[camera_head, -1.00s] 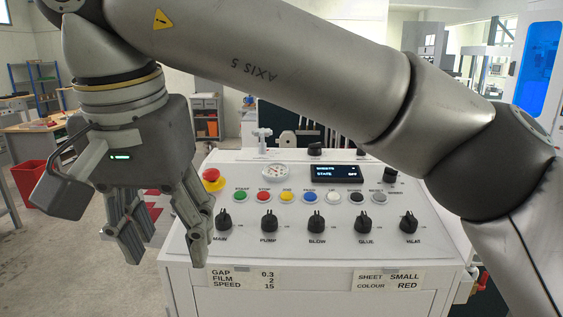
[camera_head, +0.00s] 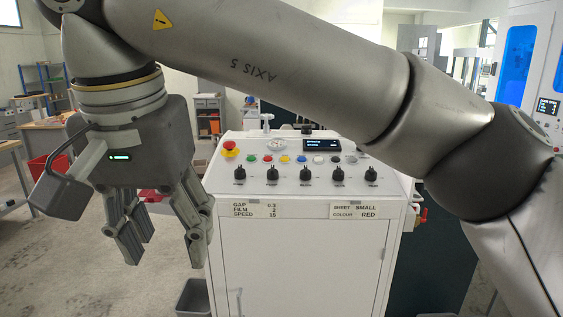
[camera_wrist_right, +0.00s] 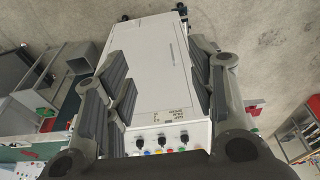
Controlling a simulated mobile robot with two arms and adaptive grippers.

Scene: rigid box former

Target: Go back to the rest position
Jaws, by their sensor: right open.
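My right gripper (camera_head: 160,235) hangs at the left of the head view, its fingers pointing down, open and empty. It is in front of and to the left of the white control cabinet (camera_head: 300,265), apart from it as far as the view shows. In the right wrist view the fingers (camera_wrist_right: 160,95) stand wide apart with the cabinet (camera_wrist_right: 150,65) between them in the background. My right arm crosses the top of the head view. My left gripper is not in view.
The cabinet's sloped panel bears a red emergency button (camera_head: 230,148), several coloured buttons, black knobs (camera_head: 305,174) and a small display (camera_head: 322,144). A grey bin (camera_head: 194,297) stands on the floor by the cabinet. A red bin (camera_head: 48,168) and tables are at the left.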

